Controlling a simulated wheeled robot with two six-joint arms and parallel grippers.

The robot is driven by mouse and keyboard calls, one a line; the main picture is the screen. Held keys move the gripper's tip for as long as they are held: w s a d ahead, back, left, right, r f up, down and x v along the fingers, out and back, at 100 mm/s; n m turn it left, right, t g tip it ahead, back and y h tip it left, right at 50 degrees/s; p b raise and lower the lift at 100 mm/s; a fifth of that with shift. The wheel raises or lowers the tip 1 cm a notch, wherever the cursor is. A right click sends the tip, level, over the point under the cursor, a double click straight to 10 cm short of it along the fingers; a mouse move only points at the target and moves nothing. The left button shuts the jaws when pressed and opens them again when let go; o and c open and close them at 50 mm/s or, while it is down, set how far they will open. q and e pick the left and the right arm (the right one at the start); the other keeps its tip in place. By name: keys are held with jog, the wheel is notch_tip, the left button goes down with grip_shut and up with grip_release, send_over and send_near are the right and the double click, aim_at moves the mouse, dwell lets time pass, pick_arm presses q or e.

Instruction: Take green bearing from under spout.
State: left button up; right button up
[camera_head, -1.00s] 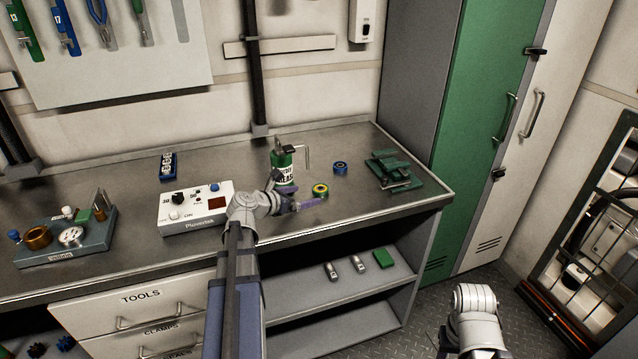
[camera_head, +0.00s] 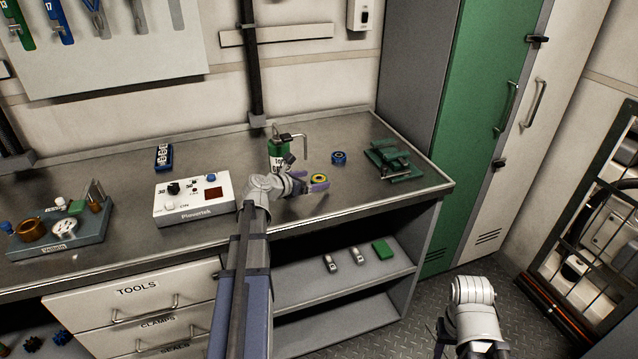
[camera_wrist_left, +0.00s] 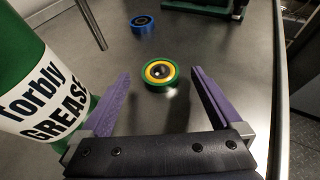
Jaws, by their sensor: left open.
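The green bearing (camera_head: 319,178) has a yellow ring and lies flat on the steel bench. In the left wrist view the green bearing (camera_wrist_left: 160,84) sits ahead of my jaws. My left gripper (camera_head: 311,186) is open and empty, with its purple fingers pointing at the bearing from either side; no contact shows. The green and white grease can (camera_head: 276,158) stands upright to the left, close by the left finger. Its thin bent spout (camera_head: 306,145) hangs over the bench. In the wrist view the spout tip is left of the bearing and apart from it.
A blue bearing (camera_head: 339,158) lies behind the green one. A green vise-like fixture (camera_head: 397,162) stands to the right. A white control box (camera_head: 193,200) is on the left. The bench's front edge (camera_head: 370,208) is near. My right arm (camera_head: 474,305) hangs low at right.

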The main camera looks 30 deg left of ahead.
aim_at(315, 180)
pick_arm(q)
jog(key=shift+x, duration=1.05)
jog(key=shift+c, duration=0.5)
grip_shut()
jog(key=shift+r, duration=0.1)
jog(key=shift+r+p, duration=0.35)
jog(key=shift+r, duration=0.05)
notch_tip(315, 180, up, 3)
jog(key=p, duration=0.2)
jog(key=shift+f+p, duration=0.15)
jog(key=shift+p, duration=0.15)
jog(key=s+a, duration=0.1)
jog(key=s, duration=0.5)
jog(key=s+a, duration=0.1)
jog(key=s, duration=0.5)
jog(key=s+a, duration=0.1)
jog(key=s, duration=0.5)
jog(key=shift+a, duration=0.1)
